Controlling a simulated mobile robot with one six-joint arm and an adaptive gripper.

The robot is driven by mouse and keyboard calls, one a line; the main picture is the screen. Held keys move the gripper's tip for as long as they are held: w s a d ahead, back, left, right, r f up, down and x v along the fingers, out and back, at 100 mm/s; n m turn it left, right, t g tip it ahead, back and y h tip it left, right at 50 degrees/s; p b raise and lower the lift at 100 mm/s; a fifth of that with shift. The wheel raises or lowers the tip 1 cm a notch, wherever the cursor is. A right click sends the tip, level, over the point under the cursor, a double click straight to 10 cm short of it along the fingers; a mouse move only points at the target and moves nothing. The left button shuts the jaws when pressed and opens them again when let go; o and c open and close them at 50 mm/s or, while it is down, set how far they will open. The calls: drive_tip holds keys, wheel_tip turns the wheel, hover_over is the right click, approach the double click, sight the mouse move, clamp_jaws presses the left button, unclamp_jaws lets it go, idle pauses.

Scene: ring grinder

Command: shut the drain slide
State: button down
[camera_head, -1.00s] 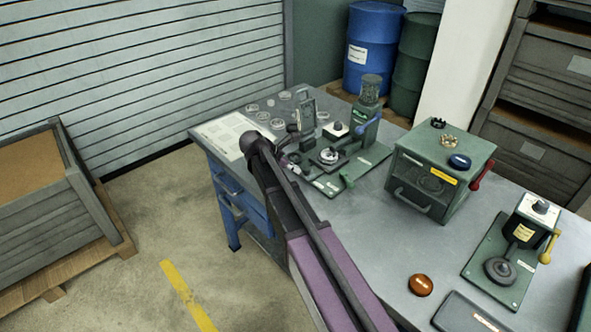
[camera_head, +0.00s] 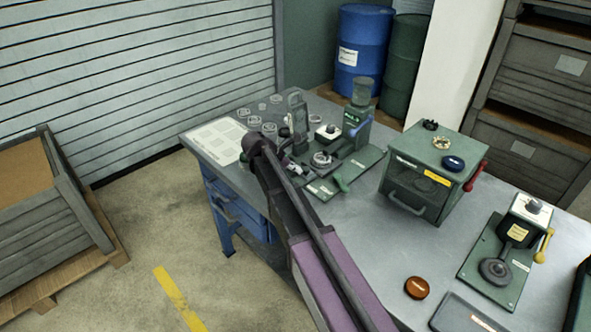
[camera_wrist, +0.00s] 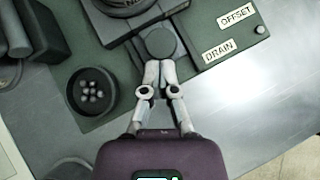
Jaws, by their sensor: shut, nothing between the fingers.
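In the wrist view, my gripper (camera_wrist: 160,68) is shut and empty, its fingertips together at the near edge of a round grey knob (camera_wrist: 160,41). I cannot tell whether they touch it. The knob sits at the near end of a dark slide piece in the green base plate (camera_wrist: 212,68). The label DRAIN (camera_wrist: 219,48) lies right of the knob, with OFFSET (camera_wrist: 236,16) beyond it. In the head view, my gripper (camera_head: 294,173) is low at the left side of the green ring grinder (camera_head: 355,130), and my arm partly hides that area.
A dark cup with several small balls (camera_wrist: 93,91) stands left of my fingers. Clear round dishes (camera_head: 268,128) and a paper sheet (camera_head: 215,140) lie on the bench's far left. A green box (camera_head: 433,178) stands right of the grinder. Bare bench (camera_head: 375,228) lies in front.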

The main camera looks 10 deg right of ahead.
drive_tip(key=shift+a, duration=0.35)
drive_tip(key=a, duration=0.3)
drive_tip(key=shift+s+a, duration=0.1)
drive_tip(key=shift+s, duration=0.3)
drive_tip(key=p+v, duration=0.7)
drive_tip(key=v, duration=0.3)
drive_tip(key=shift+s, duration=0.1)
